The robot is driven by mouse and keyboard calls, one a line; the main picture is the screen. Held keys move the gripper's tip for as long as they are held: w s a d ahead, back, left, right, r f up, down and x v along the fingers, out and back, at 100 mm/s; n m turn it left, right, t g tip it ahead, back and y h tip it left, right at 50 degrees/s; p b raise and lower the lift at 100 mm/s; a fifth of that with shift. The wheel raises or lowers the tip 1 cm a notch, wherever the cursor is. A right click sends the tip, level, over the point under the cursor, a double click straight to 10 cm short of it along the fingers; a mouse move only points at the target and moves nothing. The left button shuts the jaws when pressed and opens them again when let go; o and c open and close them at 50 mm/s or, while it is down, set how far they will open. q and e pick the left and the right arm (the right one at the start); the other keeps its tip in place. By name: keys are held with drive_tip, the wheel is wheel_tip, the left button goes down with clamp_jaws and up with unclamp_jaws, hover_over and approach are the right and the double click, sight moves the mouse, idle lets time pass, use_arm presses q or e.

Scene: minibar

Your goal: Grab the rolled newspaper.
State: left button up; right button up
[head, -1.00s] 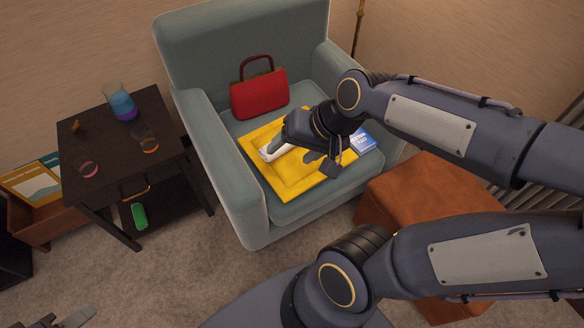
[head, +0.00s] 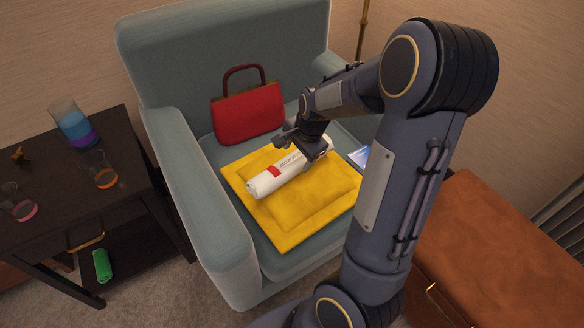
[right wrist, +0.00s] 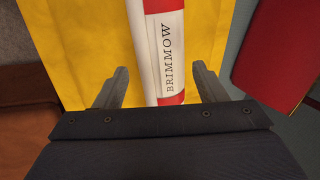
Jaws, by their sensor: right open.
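The rolled newspaper (head: 262,183) is a white roll with a red band and dark print. It lies slantwise on the yellow cushion (head: 312,212) on the armchair seat. My right gripper (head: 303,150) is over the far right part of the roll. In the right wrist view the newspaper (right wrist: 168,50) runs between the two open fingers (right wrist: 160,70), with a gap on each side. The fingers are not closed on it. The gripper partly hides the roll's far end. My left gripper is not in view.
A red handbag (head: 249,112) stands behind the cushion, and a blue-and-white item (head: 359,156) lies right of it. The blue-grey armchair (head: 205,225) has raised arms. A dark side table (head: 125,195) with glassware is left; a brown leather ottoman (head: 490,240) is right.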

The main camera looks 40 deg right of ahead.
sight(294, 160)
drive_tip(key=b+x, duration=0.2)
drive_tip(key=x, duration=0.2)
drive_tip(key=shift+w+a+f, duration=0.1)
drive_tip(key=shift+w+f, duration=0.05)
drive_tip(key=shift+f, duration=0.2)
drive_tip(key=shift+r, duration=0.1)
drive_tip(key=shift+c, duration=0.3)
drive_tip(key=c, duration=0.7)
drive_tip(key=shift+c, duration=0.2)
